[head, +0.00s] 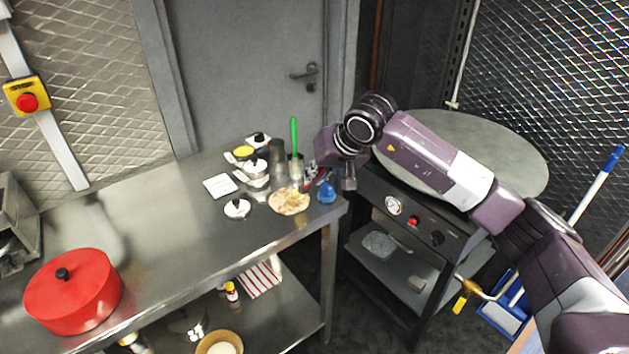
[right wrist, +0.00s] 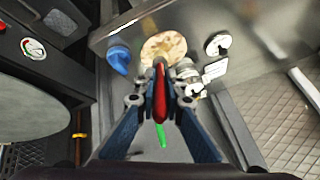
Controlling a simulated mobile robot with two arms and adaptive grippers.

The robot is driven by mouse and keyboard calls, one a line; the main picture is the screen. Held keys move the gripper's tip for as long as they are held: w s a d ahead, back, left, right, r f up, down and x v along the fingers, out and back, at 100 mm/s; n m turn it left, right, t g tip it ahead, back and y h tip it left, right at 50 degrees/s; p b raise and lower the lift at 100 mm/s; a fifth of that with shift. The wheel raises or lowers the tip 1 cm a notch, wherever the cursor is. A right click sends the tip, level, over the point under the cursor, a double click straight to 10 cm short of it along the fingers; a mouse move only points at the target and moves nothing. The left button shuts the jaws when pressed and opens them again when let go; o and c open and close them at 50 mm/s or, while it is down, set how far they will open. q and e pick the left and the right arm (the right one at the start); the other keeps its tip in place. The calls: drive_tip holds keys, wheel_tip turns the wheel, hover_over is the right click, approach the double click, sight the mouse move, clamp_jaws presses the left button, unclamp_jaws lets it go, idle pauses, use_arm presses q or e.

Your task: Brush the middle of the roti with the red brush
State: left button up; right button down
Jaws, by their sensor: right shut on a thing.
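The roti (head: 289,201), round and pale with brown patches, lies flat near the right end of the steel counter. It also shows at the top of the right wrist view (right wrist: 163,46). My right gripper (head: 318,174) is over the counter's right end, just behind the roti in the head view. It is shut on the red brush (right wrist: 159,92), whose red part shows between the fingers in the right wrist view. The brush's tip is hard to make out, and I cannot tell whether it touches the roti. My left gripper is not in view.
A green-handled brush (head: 294,138) stands upright behind the roti. A blue item (head: 327,193) sits close on the roti's right. Lidded pots (head: 255,168), a dark cup (head: 277,152) and a white tile (head: 220,186) are nearby. A red pot (head: 73,290) stands far left; the counter between is clear.

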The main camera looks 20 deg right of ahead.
drive_tip(key=shift+w+a+r+p, duration=0.15)
drive_tip(key=shift+w+r+p, duration=0.2)
drive_tip(key=shift+r, duration=0.7)
drive_tip(key=shift+s+r+p, duration=0.2)
drive_tip(key=shift+r+p, duration=0.5)
drive_tip(key=shift+r, duration=0.55)
drive_tip(key=shift+w+r, duration=0.1)
drive_tip(key=shift+r, duration=0.3)
drive_tip(key=shift+p, duration=0.3)
